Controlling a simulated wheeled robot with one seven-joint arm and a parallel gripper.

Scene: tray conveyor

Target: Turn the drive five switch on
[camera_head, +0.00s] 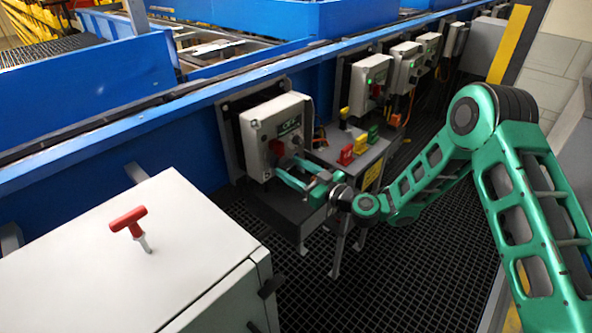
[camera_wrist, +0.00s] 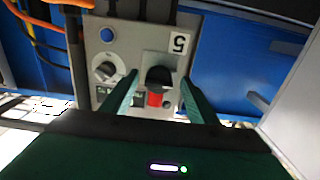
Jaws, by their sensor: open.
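The drive five box (camera_head: 258,125) is a light grey control box on the blue conveyor side in the head view. In the wrist view its panel (camera_wrist: 122,42) appears upside down with a "5" label (camera_wrist: 179,43). A black switch handle (camera_wrist: 159,77) on a grey plate, with a red part (camera_wrist: 154,99) beside it, shows between my fingers. The red part also shows in the head view (camera_head: 277,147). My gripper (camera_wrist: 159,84) is open, its green fingers either side of the handle. Contact cannot be told. In the head view my gripper (camera_head: 286,167) is at the box's lower front.
A round dial (camera_wrist: 105,68) and a blue button (camera_wrist: 106,35) sit on the same panel. A grey cabinet (camera_head: 130,265) with a red T-handle (camera_head: 128,221) stands front left. A stand (camera_head: 350,165) with coloured blocks is beside the box. More control boxes (camera_head: 370,82) line the conveyor.

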